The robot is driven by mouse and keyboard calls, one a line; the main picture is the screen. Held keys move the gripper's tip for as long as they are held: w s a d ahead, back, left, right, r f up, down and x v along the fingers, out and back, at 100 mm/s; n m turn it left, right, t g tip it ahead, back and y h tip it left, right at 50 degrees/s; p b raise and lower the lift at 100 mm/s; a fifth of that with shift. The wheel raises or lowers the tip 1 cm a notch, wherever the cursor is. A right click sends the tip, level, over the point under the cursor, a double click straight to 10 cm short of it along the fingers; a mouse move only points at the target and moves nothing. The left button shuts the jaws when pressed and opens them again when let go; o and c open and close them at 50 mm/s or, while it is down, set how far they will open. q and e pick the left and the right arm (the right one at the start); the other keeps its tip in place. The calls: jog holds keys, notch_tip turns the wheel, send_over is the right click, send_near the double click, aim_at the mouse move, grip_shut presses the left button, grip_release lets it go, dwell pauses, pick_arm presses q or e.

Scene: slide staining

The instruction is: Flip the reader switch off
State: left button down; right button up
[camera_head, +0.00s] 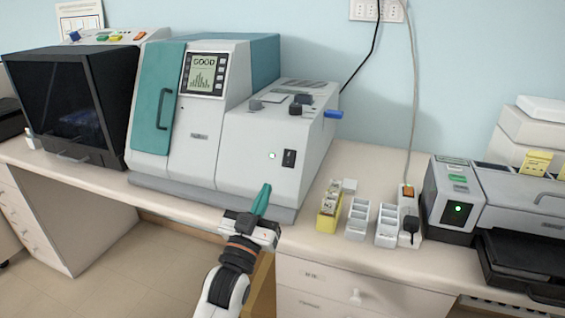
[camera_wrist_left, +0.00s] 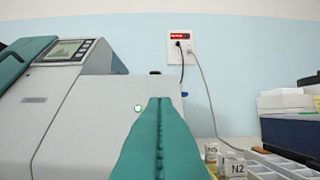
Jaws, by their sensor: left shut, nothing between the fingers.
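A large white and teal machine (camera_head: 218,125) stands on the bench, its screen (camera_head: 205,75) lit and reading GOOD. On the front of its lower right part is a black rocker switch (camera_head: 289,158), with a small pale round button (camera_head: 272,155) to its left. The button also shows in the left wrist view (camera_wrist_left: 138,108), where the switch cannot be made out, likely behind the fingers. My left gripper (camera_head: 265,188) has teal fingers, shut and empty, pointing up just below and left of the switch, apart from it. In the wrist view the fingers (camera_wrist_left: 160,101) are together. My right gripper is out of view.
A yellow rack (camera_head: 329,218) and white racks (camera_head: 357,221) stand right of the machine. A power strip (camera_head: 409,222) with a plug and cord stands beside a grey device (camera_head: 449,205) with a green light. A dark-windowed machine (camera_head: 70,105) stands at left. Bare bench lies behind the racks.

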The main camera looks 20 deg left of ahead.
aim_at(289, 158)
pick_arm(q)
jog(key=shift+w+d+r+p, duration=0.1)
jog(key=shift+w+r+p, duration=0.25)
jog(key=shift+w, duration=1.55)
jog(key=shift+w+d+r+p, duration=0.1)
jog(key=shift+w+r+p, duration=0.2)
jog(key=shift+w, duration=1.65)
jog(key=shift+w+d+r+p, duration=0.1)
jog(key=shift+w+r+p, duration=0.2)
jog(key=shift+w, duration=1.6)
jog(key=shift+r+p, duration=0.2)
jog(key=shift+p, duration=0.4)
jog(key=shift+w+f, duration=0.1)
jog(key=shift+f, duration=0.1)
